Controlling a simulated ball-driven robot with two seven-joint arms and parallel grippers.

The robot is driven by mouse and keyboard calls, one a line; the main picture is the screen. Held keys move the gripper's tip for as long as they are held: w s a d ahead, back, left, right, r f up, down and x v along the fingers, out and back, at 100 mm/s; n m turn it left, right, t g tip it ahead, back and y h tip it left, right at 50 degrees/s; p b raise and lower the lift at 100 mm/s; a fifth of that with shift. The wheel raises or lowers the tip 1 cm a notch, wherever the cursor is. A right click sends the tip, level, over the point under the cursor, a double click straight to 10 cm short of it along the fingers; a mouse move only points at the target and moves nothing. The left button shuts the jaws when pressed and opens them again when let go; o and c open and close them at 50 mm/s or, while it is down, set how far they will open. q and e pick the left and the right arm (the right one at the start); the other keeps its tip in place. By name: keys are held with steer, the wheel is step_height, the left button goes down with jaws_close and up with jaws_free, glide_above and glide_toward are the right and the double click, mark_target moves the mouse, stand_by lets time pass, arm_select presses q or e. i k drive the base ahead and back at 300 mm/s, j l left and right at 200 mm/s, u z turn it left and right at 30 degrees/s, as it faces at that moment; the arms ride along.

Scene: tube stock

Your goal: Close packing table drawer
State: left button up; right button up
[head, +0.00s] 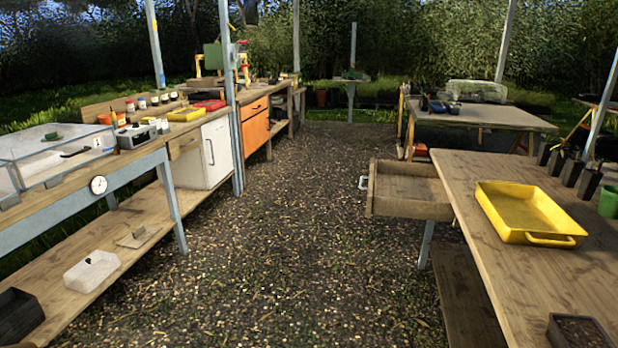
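The packing table (463,212) is the wooden table at the right. Its wooden drawer (409,208) is pulled out from the table's left side over the gravel. A pale metal handle (363,182) sits on the drawer's left front face. The drawer looks empty inside. Neither of my grippers shows in the head view.
A yellow tray (487,207) and dark pots (588,180) stand on the packing table. A long workbench (60,208) with a white cabinet (217,150) and an orange cabinet (255,131) runs along the left. The gravel floor (290,240) between is clear. Another table (500,118) stands behind.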

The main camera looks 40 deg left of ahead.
mark_target(395, 188)
steer(key=j+u, duration=0.1)
steer(key=j, duration=0.35)
steer(key=i+j+u, duration=0.1)
steer(key=j, duration=0.3)
steer(key=i+j, duration=0.15)
steer(key=j, duration=0.3)
steer(key=i+j+u, duration=0.15)
steer(key=j, duration=0.3)
steer(key=i+j, duration=0.1)
steer(key=i, duration=0.2)
steer(key=i+j+z, duration=0.1)
steer(key=i, duration=0.15)
